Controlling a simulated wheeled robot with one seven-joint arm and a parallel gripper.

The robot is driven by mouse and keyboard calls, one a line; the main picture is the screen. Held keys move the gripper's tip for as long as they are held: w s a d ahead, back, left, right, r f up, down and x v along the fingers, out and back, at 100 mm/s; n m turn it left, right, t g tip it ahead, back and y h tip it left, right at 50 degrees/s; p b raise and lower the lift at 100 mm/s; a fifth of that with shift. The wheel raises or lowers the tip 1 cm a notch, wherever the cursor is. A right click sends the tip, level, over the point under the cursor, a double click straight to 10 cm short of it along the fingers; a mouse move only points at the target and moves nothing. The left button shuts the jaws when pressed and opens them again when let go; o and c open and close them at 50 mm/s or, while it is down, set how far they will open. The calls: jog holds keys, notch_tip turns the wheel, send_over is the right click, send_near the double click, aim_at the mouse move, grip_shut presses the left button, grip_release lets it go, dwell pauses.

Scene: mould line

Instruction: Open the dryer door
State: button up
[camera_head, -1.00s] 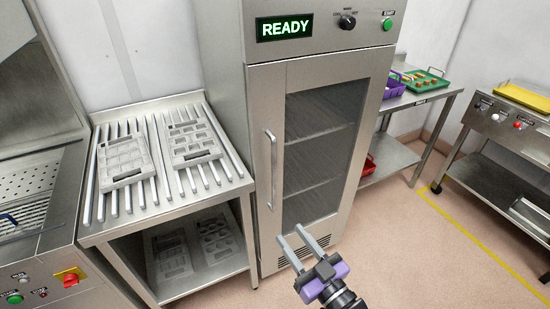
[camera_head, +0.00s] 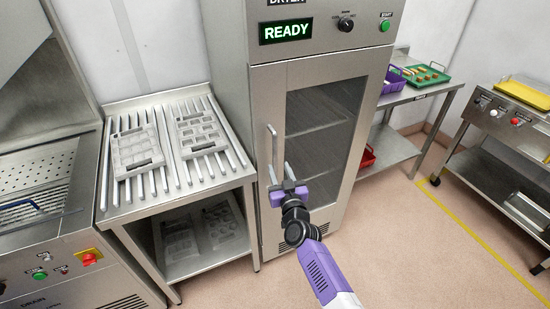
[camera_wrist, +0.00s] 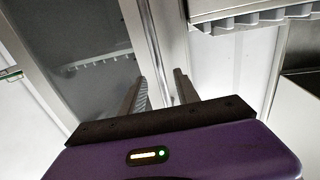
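The dryer door (camera_head: 330,145) is a metal frame with a glass pane and looks shut. Its upright bar handle (camera_head: 272,150) is on the left side of the door. My gripper (camera_head: 281,172) is in front of the lower part of the handle, its fingers pointing up toward the door. In the wrist view the fingers (camera_wrist: 160,88) stand apart, with a bright metal strip of the door's edge area beyond them. I cannot tell whether the handle lies between the fingers or whether they touch it. The dryer's display (camera_head: 286,31) reads READY.
A slatted metal table (camera_head: 190,180) with grey mould trays (camera_head: 136,150) stands left of the dryer. A side table with a purple basket (camera_head: 391,80) and a green tray (camera_head: 428,76) is at right. The floor in front and to the right is clear.

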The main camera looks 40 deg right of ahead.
aim_at(275, 158)
jog(key=b+x, duration=0.3)
jog(key=x, duration=0.4)
grip_shut()
dwell(1.4)
